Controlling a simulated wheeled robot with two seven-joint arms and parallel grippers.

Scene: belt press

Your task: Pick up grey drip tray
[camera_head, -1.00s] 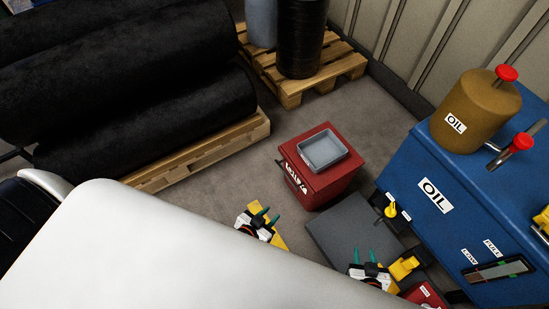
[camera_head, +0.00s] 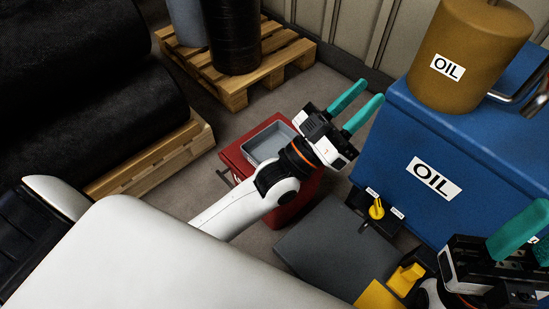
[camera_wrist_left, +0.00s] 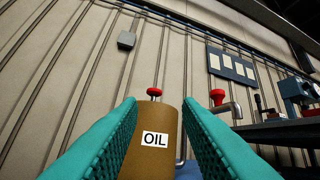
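The grey drip tray (camera_head: 268,143) lies on top of a red box (camera_head: 236,160) in the head view. My left gripper and wrist cover its right side. My left gripper (camera_head: 354,105) is open and empty, raised above and right of the tray, its teal fingers pointing up and right. In the left wrist view its fingers (camera_wrist_left: 160,140) stand wide apart, with the brown oil drum (camera_wrist_left: 152,140) in the distance between them. My right gripper (camera_head: 520,235) shows at the lower right edge, partly cut off; its opening cannot be made out.
A blue oil cabinet (camera_head: 420,150) stands at right, with a yellow valve handle (camera_head: 376,208) at its side. A dark grey plate (camera_head: 325,245) lies in front. Wooden pallets (camera_head: 290,50) and black rolls (camera_head: 130,130) are at left and back. Bare floor shows left of the red box.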

